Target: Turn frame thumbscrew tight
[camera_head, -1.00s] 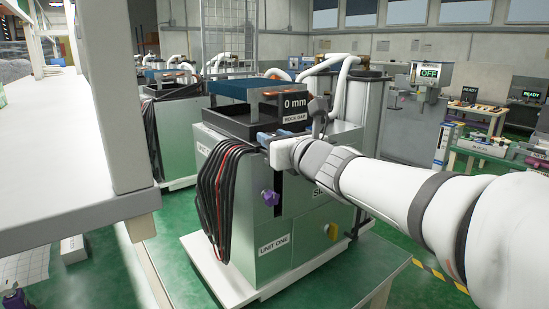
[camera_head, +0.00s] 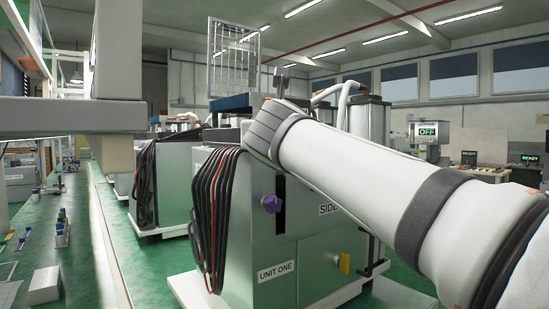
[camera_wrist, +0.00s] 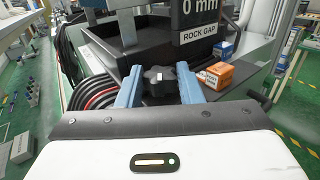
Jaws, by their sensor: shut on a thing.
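A black lobed knob, the frame thumbscrew (camera_wrist: 160,83), sits at the front edge of a dark tray in the wrist view. My gripper (camera_wrist: 158,78) has its two blue fingers on either side of it and is shut on it. A small white mark shows on the knob's face. The tray (camera_wrist: 105,57) belongs to the machine labelled UNIT ONE (camera_head: 300,240). In the head view my white arm hides the gripper and the thumbscrew. A sign above the tray reads 0 mm (camera_wrist: 195,8), with ROCK GAP below it.
A purple knob (camera_head: 271,203) and a yellow knob (camera_head: 342,263) are on the machine's front. An orange box (camera_wrist: 214,76) lies right of the fingers. A pale shelf structure (camera_head: 70,115) stands close at left.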

